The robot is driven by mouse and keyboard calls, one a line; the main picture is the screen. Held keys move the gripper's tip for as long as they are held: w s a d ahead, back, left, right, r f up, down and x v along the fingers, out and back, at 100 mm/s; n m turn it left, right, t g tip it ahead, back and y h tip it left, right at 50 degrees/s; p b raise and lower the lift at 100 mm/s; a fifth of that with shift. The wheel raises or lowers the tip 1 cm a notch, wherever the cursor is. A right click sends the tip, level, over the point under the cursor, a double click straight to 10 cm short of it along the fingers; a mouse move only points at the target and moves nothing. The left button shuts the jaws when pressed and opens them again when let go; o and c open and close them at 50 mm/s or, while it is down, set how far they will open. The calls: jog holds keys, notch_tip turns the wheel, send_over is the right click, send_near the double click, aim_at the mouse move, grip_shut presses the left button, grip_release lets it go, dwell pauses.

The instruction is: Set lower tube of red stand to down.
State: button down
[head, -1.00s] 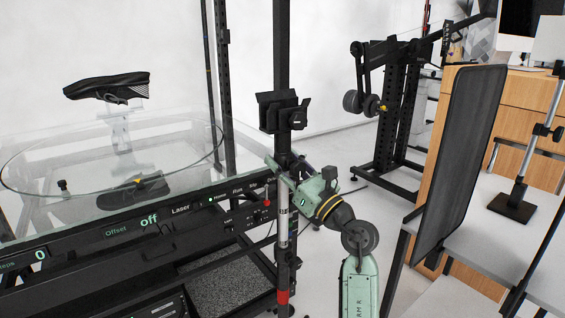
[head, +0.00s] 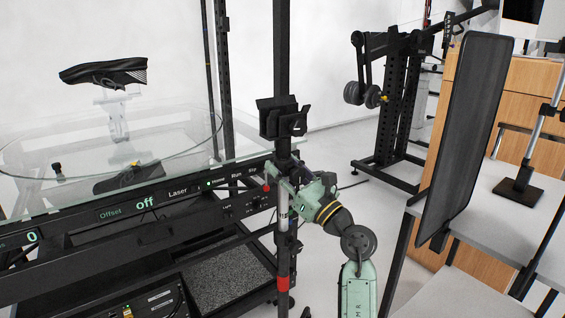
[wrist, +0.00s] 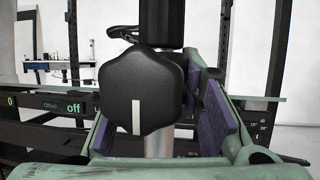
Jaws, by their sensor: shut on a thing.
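The red stand is an upright pole with a red band (head: 283,284) low on its black base tube. A short silver tube (head: 284,217) shows above that, below a black collar. My gripper (head: 287,174) is at this collar, coming from the right. In the wrist view, a black six-sided knob (wrist: 138,90) with a white stripe sits between my purple-padded fingers (wrist: 160,112). My gripper is shut on the collar part with the knob; the exact contact is partly hidden. The silver tube also shows below the knob in the wrist view (wrist: 158,145).
A glass turntable (head: 60,150) with a black shoe (head: 103,73) above it is at left, its control bar (head: 150,203) running close behind the pole. A black flap-sided lamp (head: 283,117) is higher on the pole. A dark panel (head: 465,130) stands at right.

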aim_at(287, 194)
notch_tip(287, 194, down, 6)
jog(key=b, duration=0.3)
jog(key=shift+f, duration=0.1)
jog(key=c, duration=1.1)
grip_release()
jog(key=shift+d, duration=0.1)
jog(key=v, duration=1.1)
jog(key=shift+s+d, duration=0.25)
jog(key=shift+s, duration=0.1)
